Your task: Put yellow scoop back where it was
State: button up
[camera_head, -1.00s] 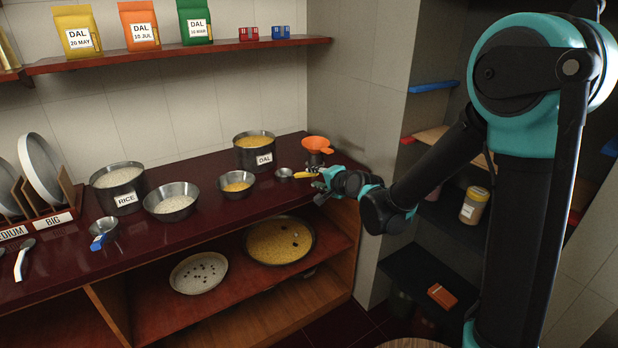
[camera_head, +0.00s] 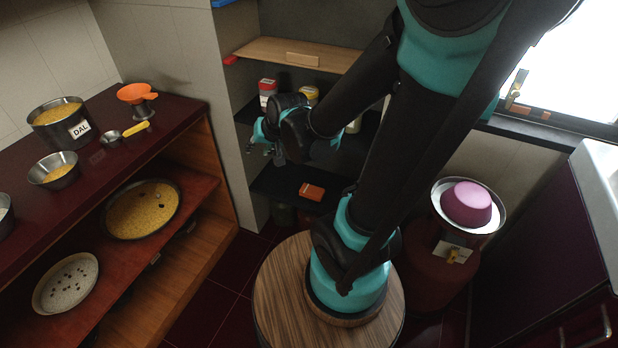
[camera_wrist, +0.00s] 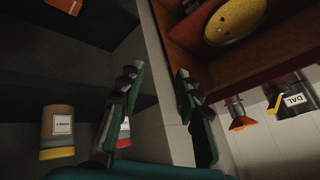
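The yellow scoop (camera_head: 136,129), a small metal cup with a yellow handle, lies on the dark red counter (camera_head: 172,112) in the head view. It is in front of the orange funnel (camera_head: 136,92) and right of the DAL pot (camera_head: 58,118). In the wrist view, its yellow handle (camera_wrist: 279,104) shows beside the DAL pot (camera_wrist: 291,100). My gripper (camera_head: 265,152) is right of the counter, in front of the shelf niche and apart from the scoop. In the wrist view, the fingers of my gripper (camera_wrist: 160,85) are spread with nothing between them.
A metal bowl of yellow grain (camera_head: 54,170) stands left of the scoop. A lower shelf holds a large yellow-grain pan (camera_head: 142,208) and a speckled dish (camera_head: 66,284). Jars (camera_head: 268,92) and an orange box (camera_head: 312,191) are in the niche. Dark red floor lies below.

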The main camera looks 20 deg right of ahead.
jog(key=s+d+f+n+g+h, duration=0.1)
jog(key=s+d+f+g+h, duration=0.1)
jog(key=s+d, duration=0.9)
notch_tip(320, 180, down, 3)
jog(key=shift+s+d+r+n+g+h, duration=0.15)
jog(key=shift+s+d+n+g+h, duration=0.2)
jog(key=shift+h, duration=0.25)
